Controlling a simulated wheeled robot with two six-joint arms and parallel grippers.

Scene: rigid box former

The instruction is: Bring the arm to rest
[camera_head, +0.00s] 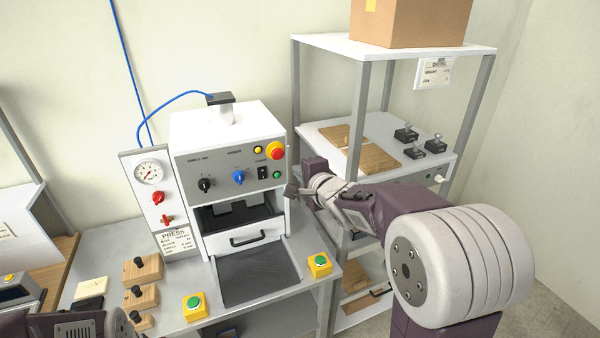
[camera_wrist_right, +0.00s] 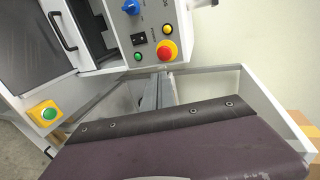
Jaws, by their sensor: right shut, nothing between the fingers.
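My right arm (camera_head: 440,262) reaches in from the right in the head view. Its gripper (camera_head: 291,190) is shut and empty, just right of the white press (camera_head: 228,150), near the machine's front right edge. I cannot tell whether it touches the machine. In the right wrist view the shut fingers (camera_wrist_right: 155,92) point toward the press panel with its red emergency button (camera_wrist_right: 167,50). Part of my left arm (camera_head: 70,324) shows at the bottom left of the head view; its gripper is out of view.
A shelf rack (camera_head: 372,48) with a cardboard box (camera_head: 412,22) on top stands behind my right arm. Green buttons on yellow boxes (camera_head: 195,306) (camera_head: 319,264) sit on the press table. Wooden blocks with black knobs (camera_head: 143,268) lie at left.

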